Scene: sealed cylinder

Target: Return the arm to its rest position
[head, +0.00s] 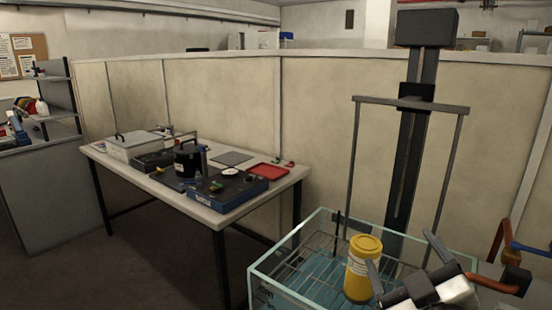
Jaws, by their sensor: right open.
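A yellow cylinder (361,284) with a pale label and a yellow lid stands upright in the glass-walled tank (268,281) at the lower right. A wire rack (317,262) shows inside the tank around it. My right gripper (399,248) is at the lower right, just right of the cylinder and nearer the camera. Its two fingers are spread and hold nothing. The left finger overlaps the cylinder's right edge in the picture; I cannot tell if they touch. My left gripper is not in view.
A dark column with a hanging frame (411,103) rises behind the tank. A table (215,219) at centre left bears a black pot (187,163), a blue-edged box (232,191), a red tray (270,171) and a grey case (133,147). Orange pipework (497,243) is at far right.

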